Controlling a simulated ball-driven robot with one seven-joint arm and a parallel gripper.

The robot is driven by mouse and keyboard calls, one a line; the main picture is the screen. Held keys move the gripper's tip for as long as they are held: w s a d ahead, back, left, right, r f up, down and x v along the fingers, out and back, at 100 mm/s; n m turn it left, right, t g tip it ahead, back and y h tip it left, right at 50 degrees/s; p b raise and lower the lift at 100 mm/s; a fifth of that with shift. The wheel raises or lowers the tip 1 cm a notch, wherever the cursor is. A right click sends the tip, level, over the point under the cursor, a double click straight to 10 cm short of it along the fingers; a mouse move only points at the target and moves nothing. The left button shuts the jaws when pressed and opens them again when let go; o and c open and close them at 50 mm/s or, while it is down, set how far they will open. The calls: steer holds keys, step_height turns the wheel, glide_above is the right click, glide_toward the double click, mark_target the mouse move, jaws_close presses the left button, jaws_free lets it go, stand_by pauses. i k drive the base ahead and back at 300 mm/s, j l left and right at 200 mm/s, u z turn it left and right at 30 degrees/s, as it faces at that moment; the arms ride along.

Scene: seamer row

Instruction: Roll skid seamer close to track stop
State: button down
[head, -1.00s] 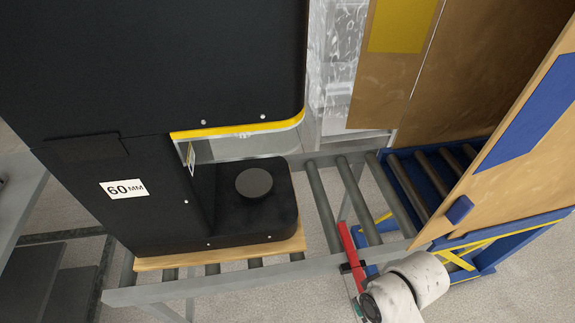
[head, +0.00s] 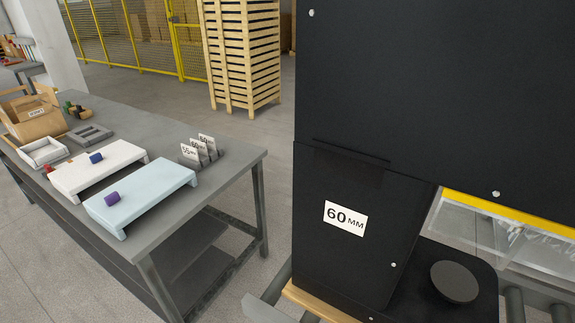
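The skid seamer (head: 355,185) is a tall black machine with a "60 MM" label (head: 345,218), filling the right half of the head view. The track stop cannot be made out in this view. My gripper is out of view.
A grey table (head: 230,172) at left holds a white stand (head: 98,168), a pale blue stand (head: 140,196), several number cards (head: 203,150) and an open cardboard box (head: 32,118). Stacked pallets (head: 243,55) and a yellow fence (head: 125,40) stand behind. Floor between table and seamer is clear.

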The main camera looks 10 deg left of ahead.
mark_target(466, 108)
steer(key=i+j+u, duration=0.15)
steer(key=u, duration=0.25)
steer(key=i+j+u, duration=0.15)
steer(key=u, duration=0.2)
steer(key=i+j+u, duration=0.15)
steer(key=u, duration=0.25)
steer(key=i+j+u, duration=0.1)
steer(key=i+u, duration=0.35)
steer(key=i, duration=0.2)
steer(key=i+z, duration=0.3)
steer(key=i+j+z, duration=0.15)
steer(key=i+z, duration=0.15)
